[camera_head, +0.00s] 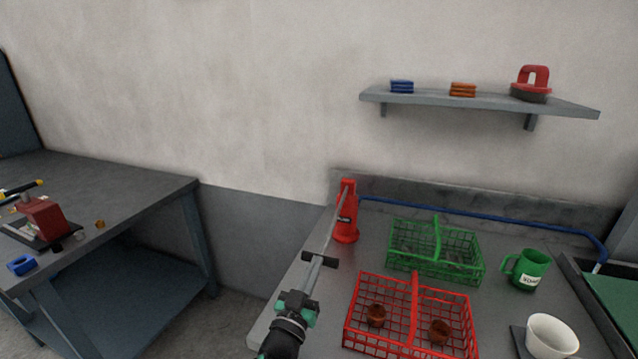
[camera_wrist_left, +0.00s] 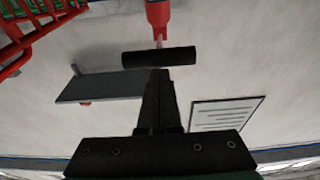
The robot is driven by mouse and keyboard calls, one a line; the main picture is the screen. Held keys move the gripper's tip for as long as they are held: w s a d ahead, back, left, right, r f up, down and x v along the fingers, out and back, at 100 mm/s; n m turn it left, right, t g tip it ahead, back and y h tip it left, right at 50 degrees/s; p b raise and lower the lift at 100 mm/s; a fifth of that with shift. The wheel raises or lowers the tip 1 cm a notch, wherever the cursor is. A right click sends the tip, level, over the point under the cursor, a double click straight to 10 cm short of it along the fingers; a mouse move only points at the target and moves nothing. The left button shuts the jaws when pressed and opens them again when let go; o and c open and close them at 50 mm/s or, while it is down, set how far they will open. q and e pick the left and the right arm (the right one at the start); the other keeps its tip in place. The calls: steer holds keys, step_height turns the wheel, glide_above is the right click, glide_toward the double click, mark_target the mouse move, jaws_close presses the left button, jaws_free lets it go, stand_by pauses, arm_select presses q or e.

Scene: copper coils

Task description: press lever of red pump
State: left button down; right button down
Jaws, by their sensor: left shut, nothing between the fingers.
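The red pump (camera_head: 346,222) stands upright on the grey bench near its left end. Its long lever rod slants down toward the front left and ends in a black crossbar handle (camera_head: 319,260). My left gripper (camera_head: 311,274) is shut and empty, right at the handle. In the left wrist view the shut fingers (camera_wrist_left: 159,78) point at the handle (camera_wrist_left: 158,57), their tips overlapping its near edge; I cannot tell whether they touch. The red pump (camera_wrist_left: 158,12) shows partly at the top edge there. My right gripper is not in view.
A red basket (camera_head: 414,310) with two brown coils stands right of my gripper, a green basket (camera_head: 437,248) behind it. A green mug (camera_head: 527,270) and white bowl (camera_head: 551,338) are farther right. A shelf (camera_head: 480,99) hangs above. A floor gap separates the left table (camera_head: 120,178).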

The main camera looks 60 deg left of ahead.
arm_select(q)
steer(key=shift+a+f, duration=0.1)
steer(key=shift+f, duration=0.85)
step_height(320, 180, up, 5)
steer(key=d+p, duration=0.1)
steer(key=p, duration=0.2)
steer(key=b+v, duration=0.2)
steer(key=v, duration=0.9)
steer(key=shift+s, duration=0.3)
steer(key=shift+a, duration=0.1)
